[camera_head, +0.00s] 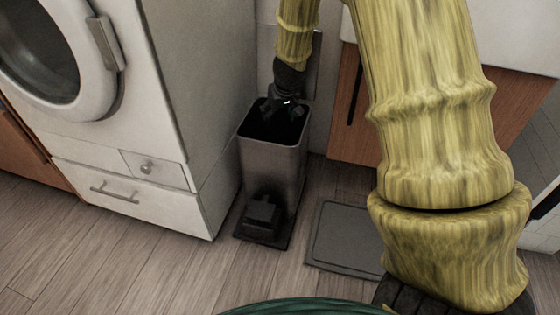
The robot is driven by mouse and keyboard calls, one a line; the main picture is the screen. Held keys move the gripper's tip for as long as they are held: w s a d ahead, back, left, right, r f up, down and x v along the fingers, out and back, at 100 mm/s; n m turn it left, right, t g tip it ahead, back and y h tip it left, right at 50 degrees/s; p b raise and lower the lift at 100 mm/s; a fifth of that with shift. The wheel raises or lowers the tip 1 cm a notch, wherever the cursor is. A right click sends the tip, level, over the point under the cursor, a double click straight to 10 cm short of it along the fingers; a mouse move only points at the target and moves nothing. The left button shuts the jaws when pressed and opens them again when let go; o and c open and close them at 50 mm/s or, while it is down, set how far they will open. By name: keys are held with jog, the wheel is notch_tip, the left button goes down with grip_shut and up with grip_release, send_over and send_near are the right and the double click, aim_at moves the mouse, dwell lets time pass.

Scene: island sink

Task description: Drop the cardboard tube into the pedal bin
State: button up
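The pedal bin (273,168) is a grey metal box standing on the floor near the middle of the view. Its top is open and its inside is dark. A black pedal (263,213) sticks out at its front foot. My gripper (282,112) is black and points down at the bin's mouth, with its lower part inside or just over the opening. Its fingers blend into the dark inside, so I cannot tell whether they are open or shut. The cardboard tube does not show; it may be hidden inside the bin or by my gripper.
A white washing machine (185,70) stands close on the left, with a drawer (120,188) below. A wooden cabinet (352,125) is behind on the right. A flat grey panel (348,238) lies on the wooden floor right of the bin. Clear floor lies front left. My arm covers much of the right side.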

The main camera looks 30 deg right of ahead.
jog(key=shift+r, duration=0.1)
jog(key=v, duration=1.1)
jog(key=shift+s+r, duration=0.2)
jog(key=shift+r, duration=0.2)
jog(key=s+a+f+n+g+h+p, duration=0.15)
jog(key=s+f+p, duration=0.35)
jog(key=s, duration=0.5)
jog(key=s+a+f+n+g+y+p, duration=0.1)
jog(key=s+a+f+n+g+p, duration=0.15)
jog(key=s+f, duration=0.65)
jog(key=s+a+f+m+y+p, duration=0.2)
jog(key=s+a+f+p, duration=0.2)
jog(key=s+a+f, duration=1.4)
notch_tip(320, 180, up, 37)
jog(key=d+p, duration=0.2)
jog(key=p, duration=3.5)
jog(key=shift+w+r, duration=0.2)
jog(key=shift+w, duration=0.2)
